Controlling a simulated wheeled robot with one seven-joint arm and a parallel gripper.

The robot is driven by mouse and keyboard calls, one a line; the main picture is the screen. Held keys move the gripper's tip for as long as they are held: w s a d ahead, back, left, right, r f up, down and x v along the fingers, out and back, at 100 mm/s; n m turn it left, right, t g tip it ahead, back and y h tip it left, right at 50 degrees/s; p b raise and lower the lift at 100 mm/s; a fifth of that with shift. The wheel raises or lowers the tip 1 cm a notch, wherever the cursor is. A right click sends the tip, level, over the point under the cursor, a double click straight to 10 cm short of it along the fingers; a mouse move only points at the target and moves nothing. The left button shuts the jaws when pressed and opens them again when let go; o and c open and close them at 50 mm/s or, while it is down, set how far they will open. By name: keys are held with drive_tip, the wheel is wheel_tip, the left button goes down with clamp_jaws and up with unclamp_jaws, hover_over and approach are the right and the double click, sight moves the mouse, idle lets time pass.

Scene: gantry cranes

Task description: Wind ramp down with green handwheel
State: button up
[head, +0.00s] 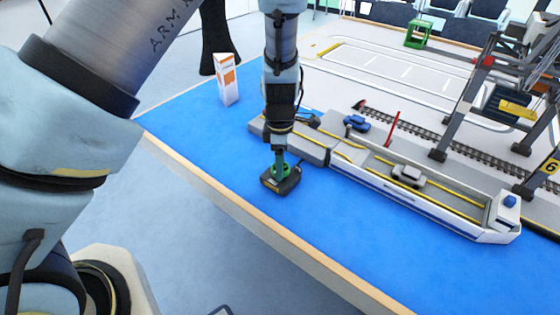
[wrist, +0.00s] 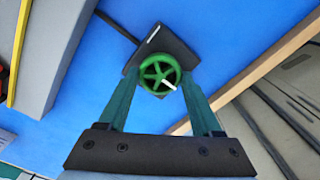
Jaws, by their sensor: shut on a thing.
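The green handwheel (wrist: 159,74) is a spoked wheel with one white mark, on a dark box (wrist: 168,45) standing on the blue surface. In the head view the wheel (head: 281,170) and its box (head: 281,184) are at the near edge, beside a grey quay. My gripper (wrist: 160,78) points down and is shut on the wheel, one green finger on each side. In the head view my gripper (head: 280,163) hides part of the wheel. The ramp seems to be the yellow-striped piece (head: 342,151) between the quay and the white ferry; its tilt is hard to tell.
The white ferry (head: 375,181) carries a grey car (head: 408,174) on its deck. A blue car (head: 356,123) and a red-and-white barrier (head: 392,129) stand behind it. A crane (head: 465,103) rises at right. An orange-and-white box (head: 227,80) stands at left.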

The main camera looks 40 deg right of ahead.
idle(0.3)
drive_tip(key=o, duration=1.4)
drive_tip(key=shift+c, duration=0.2)
wheel_tip(320, 180, up, 11)
drive_tip(key=b, duration=0.1)
drive_tip(key=shift+b, duration=0.4)
drive_tip(key=shift+f, duration=0.1)
